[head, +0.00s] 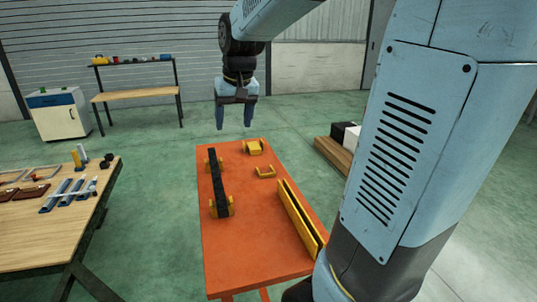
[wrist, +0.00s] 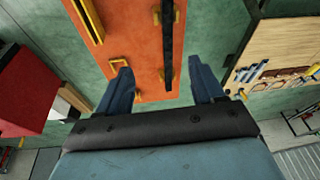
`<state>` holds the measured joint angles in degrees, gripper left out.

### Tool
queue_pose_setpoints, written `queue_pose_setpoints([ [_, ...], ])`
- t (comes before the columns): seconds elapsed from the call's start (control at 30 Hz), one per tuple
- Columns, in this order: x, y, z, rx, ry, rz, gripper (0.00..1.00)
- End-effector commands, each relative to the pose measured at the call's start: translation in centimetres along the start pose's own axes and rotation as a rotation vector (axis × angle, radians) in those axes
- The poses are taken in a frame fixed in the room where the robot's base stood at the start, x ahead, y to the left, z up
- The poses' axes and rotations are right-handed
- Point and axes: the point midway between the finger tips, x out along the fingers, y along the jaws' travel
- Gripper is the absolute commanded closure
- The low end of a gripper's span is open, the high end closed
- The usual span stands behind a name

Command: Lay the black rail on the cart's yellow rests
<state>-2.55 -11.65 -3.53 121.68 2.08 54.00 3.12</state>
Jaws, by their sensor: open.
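The black rail (head: 217,181) lies lengthwise along the left side of the orange cart top (head: 248,250). It sits in two yellow rests, a far one (head: 207,165) and a near one (head: 231,208). The rail also shows in the wrist view (wrist: 167,45), running away from between my fingers. My gripper (head: 234,127) hangs fingers-down above the far end of the cart, open and empty, clear of the rail. The fingers stand wide apart in the wrist view (wrist: 158,68). Two more yellow pieces (head: 265,172) (head: 254,149) sit right of the rail.
A long yellow channel (head: 298,216) with a dark slot lies along the cart's right side. A wooden workbench (head: 50,232) with parts stands left. A back bench (head: 135,94) and white cabinet (head: 59,116) stand behind. Boxes (head: 344,134) lie right. Green floor around the cart is open.

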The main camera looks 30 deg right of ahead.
Motion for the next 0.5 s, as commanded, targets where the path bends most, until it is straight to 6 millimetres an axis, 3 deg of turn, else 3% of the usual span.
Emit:
queue_pose_setpoints([
  [0.2,-2.5,0.3,5.0,-0.024,0.058,-0.001,0.33],
  [0.5,-4.3,0.8,11.9,-0.059,0.132,0.006,0.33],
])
